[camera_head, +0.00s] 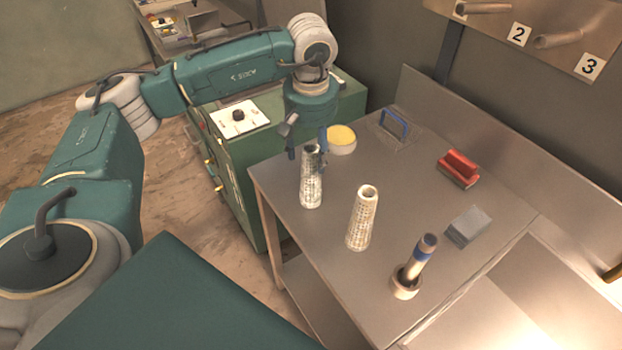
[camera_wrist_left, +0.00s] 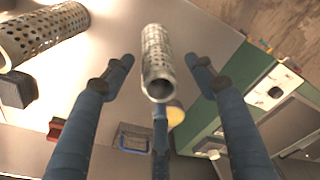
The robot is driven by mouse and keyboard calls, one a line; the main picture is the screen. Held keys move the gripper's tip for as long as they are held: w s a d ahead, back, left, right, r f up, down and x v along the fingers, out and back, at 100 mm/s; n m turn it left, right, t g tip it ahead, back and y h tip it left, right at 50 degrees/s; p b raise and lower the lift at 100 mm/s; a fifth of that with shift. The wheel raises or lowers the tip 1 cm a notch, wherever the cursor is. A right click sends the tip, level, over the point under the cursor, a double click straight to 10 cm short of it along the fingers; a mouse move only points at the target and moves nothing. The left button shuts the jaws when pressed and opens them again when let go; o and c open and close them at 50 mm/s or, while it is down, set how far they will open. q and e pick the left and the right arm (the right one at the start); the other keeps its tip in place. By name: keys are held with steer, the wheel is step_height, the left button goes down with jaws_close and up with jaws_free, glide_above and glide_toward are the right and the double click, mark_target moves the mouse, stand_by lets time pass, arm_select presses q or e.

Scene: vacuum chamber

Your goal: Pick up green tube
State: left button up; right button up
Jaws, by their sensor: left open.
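A perforated pale grey-green tube (camera_head: 311,183) stands upright near the left edge of the metal table. My left gripper (camera_head: 307,147) is over its top end, with its fingers open around it. In the left wrist view the tube (camera_wrist_left: 157,62) lies between the spread fingers of my left gripper (camera_wrist_left: 159,64), with gaps on both sides. I cannot tell whether any finger touches it. A second perforated tube, cream in colour (camera_head: 361,218), stands to the right and nearer; it also shows in the left wrist view (camera_wrist_left: 45,36). My right gripper is not in view.
The metal table (camera_head: 335,275) also holds a cylinder with a blue band in a ring holder (camera_head: 406,287), a grey block (camera_head: 467,226), a red-handled tool (camera_head: 458,169), a blue-handled tool (camera_head: 394,124) and a round yellow-topped container (camera_head: 341,139). A green cabinet (camera_head: 231,165) stands left of the table.

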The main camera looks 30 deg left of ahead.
arm_select(q)
steer(key=c, duration=1.4)
steer(key=shift+o, duration=0.2)
